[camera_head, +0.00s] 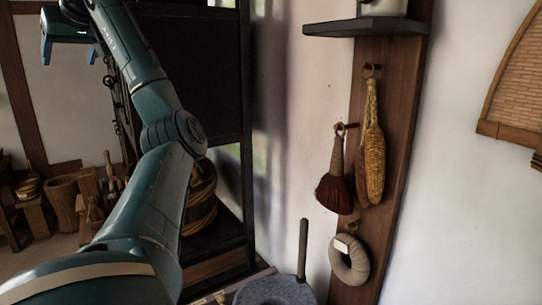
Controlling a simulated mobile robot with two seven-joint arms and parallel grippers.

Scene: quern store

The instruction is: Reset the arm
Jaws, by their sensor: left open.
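My left arm (160,130) comes in from the lower left and reaches up past the top edge of the head view. My left gripper (68,50) hangs at the upper left, with its two blue-tipped fingers apart and nothing between them. It is in the air in front of a pale wall, clear of any object. My right arm and right gripper are not in the view.
A dark cabinet (195,60) stands behind my arm, with a basket (201,198) in it. A wooden board (393,120) holds a brush (335,185), corn (373,160) and a ring (350,262). A grey quern stone (275,292) with an upright handle is below. Wooden vessels (62,200) stand left.

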